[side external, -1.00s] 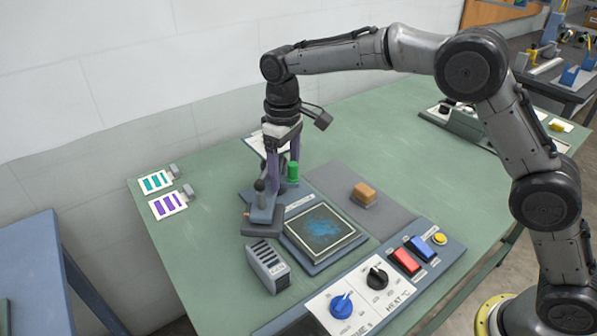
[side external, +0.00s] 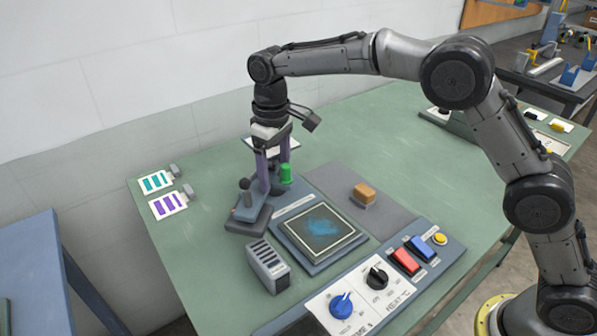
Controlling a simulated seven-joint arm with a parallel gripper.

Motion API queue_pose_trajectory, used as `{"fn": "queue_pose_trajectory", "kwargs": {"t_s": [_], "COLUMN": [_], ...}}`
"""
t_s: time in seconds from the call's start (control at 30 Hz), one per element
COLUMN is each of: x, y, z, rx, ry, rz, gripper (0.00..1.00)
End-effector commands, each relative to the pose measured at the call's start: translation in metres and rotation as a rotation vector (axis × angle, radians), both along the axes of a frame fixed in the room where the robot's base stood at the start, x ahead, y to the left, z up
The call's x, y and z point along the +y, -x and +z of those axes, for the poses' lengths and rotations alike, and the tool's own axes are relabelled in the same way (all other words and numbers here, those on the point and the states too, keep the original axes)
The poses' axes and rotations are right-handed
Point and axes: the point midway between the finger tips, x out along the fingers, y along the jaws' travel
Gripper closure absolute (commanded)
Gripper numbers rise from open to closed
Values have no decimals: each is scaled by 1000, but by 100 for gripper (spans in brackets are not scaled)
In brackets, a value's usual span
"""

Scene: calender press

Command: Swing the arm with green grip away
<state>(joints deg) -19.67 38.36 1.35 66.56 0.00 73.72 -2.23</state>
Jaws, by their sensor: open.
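The green grip (side external: 286,174) is a short upright cylinder on the swing arm of the press, behind the press bed. The arm's grey head (side external: 250,208), with a dark knob (side external: 245,184) and a flat dark plate under it, is left of the framed dark pad (side external: 320,228), leaving the pad uncovered. My gripper (side external: 273,176) points down at the arm with its purple fingers open. One finger is in front, left of the grip; the other is partly hidden behind. I cannot tell whether either finger touches the arm or grip.
A slotted grey block (side external: 268,264) stands in front of the head. A control panel (side external: 362,290) with knobs and buttons runs along the front. An orange-brown block (side external: 364,192) lies on a grey mat. Two colour cards (side external: 168,204) lie left. The bench's right side has free room.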

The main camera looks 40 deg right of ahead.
Motion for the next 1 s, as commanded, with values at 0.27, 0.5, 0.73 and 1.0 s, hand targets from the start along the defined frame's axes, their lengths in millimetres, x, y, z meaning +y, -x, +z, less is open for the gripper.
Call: {"fn": "queue_pose_trajectory", "kwargs": {"t_s": [0.27, 0.5, 0.73, 1.0], "x": [9, 10, 7, 4], "y": [-6, -7, -7, -7], "z": [-1, 0, 0, 8], "rx": [1, 0, 0, -1], "ry": [0, 0, 0, 0], "rz": [1, 0, -1, 0], "gripper": [20, 20, 20, 20]}}
